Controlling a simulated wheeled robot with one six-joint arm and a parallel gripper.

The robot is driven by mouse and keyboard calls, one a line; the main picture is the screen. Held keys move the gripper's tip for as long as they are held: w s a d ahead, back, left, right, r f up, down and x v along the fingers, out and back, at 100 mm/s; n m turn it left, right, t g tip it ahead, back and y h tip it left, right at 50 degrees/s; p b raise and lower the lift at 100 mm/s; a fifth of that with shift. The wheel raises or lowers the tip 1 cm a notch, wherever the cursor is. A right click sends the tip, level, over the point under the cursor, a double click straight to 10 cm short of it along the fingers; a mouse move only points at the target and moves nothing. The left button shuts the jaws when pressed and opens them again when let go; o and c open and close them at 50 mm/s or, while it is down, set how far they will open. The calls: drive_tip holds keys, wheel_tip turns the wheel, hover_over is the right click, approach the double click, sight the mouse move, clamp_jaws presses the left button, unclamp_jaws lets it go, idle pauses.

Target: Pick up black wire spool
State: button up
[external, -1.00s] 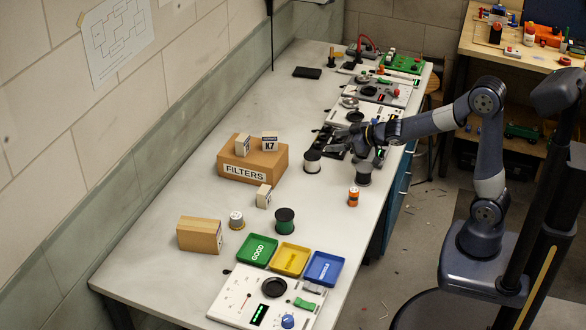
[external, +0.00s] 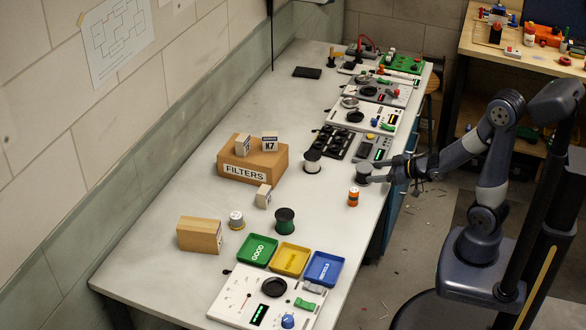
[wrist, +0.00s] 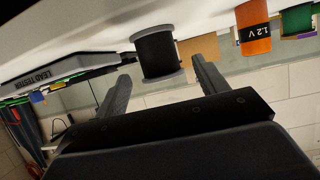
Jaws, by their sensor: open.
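The black wire spool (external: 364,174) stands upright on the bench near its right edge. In the wrist view the spool (wrist: 157,55), with pale grey flanges, shows ahead of my gripper and roughly between the two fingertips. My gripper (external: 371,172) is open and low over the bench edge, pointing left at the spool. In the wrist view my gripper (wrist: 162,72) has a finger to each side of the spool with nothing clamped. Whether either finger touches it I cannot tell.
An orange cell (external: 353,197) stands close by, nearer the camera. A white spool (external: 312,162) and a green spool (external: 285,221) stand to the left. A tester panel (external: 372,148) lies just behind the black spool. The filters box (external: 253,162) is further left.

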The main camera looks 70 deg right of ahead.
sight(363, 173)
drive_tip(key=shift+f+b+x, duration=0.2)
drive_tip(key=shift+b+x, duration=0.15)
drive_tip(key=shift+x, duration=2.55)
drive_tip(key=shift+s, duration=0.1)
drive_tip(key=c, duration=1.1)
drive_tip(key=shift+r, duration=0.1)
drive_tip(key=shift+c, duration=0.2)
